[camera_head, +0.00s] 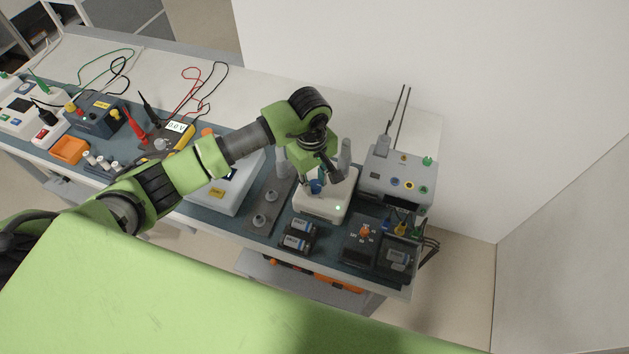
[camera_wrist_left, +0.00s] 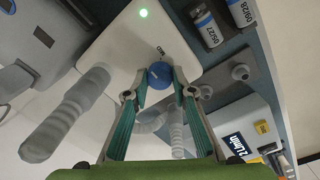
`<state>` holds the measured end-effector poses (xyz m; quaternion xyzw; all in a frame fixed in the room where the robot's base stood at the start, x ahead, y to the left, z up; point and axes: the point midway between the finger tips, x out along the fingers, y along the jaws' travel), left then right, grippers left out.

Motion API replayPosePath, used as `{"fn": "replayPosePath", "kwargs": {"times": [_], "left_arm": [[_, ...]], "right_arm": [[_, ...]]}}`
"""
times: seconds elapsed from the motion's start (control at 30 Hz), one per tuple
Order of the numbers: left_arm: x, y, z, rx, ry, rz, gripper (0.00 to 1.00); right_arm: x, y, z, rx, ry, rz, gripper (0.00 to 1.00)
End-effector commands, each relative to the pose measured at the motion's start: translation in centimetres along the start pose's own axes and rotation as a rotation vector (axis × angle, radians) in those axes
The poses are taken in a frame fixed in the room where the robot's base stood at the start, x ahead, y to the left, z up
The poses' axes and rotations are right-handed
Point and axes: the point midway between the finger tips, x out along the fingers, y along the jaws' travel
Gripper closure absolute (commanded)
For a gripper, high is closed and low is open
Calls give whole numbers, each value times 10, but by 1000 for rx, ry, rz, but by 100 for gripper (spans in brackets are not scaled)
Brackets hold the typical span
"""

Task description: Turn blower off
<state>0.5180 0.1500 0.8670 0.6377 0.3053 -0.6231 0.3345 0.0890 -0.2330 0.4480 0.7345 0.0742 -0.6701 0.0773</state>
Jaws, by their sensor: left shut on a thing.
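The blower is a white box (camera_head: 337,207) right of centre on the bench in the head view. Its top has a blue knob (camera_head: 316,187) and a lit green light (camera_head: 338,208). In the wrist view the white top (camera_wrist_left: 112,45), the blue knob (camera_wrist_left: 159,75) and the green light (camera_wrist_left: 143,13) show close up. My left gripper (camera_head: 317,176) points down over the box. In the wrist view its fingertips (camera_wrist_left: 160,88) sit on both sides of the knob, shut on it. My right gripper is not in view.
Grey upright pieces (camera_head: 344,155) (camera_wrist_left: 65,115) stand close to the gripper. Clear bench top (camera_head: 270,95) lies behind.

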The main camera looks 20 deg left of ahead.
Motion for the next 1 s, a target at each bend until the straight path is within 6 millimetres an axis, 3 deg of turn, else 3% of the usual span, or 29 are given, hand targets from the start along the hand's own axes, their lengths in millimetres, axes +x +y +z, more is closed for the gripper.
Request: {"fn": "replayPosePath", "kwargs": {"times": [1.0], "left_arm": [[3,1,0,-887,43,3,98]], "right_arm": [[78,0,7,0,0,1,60]]}}
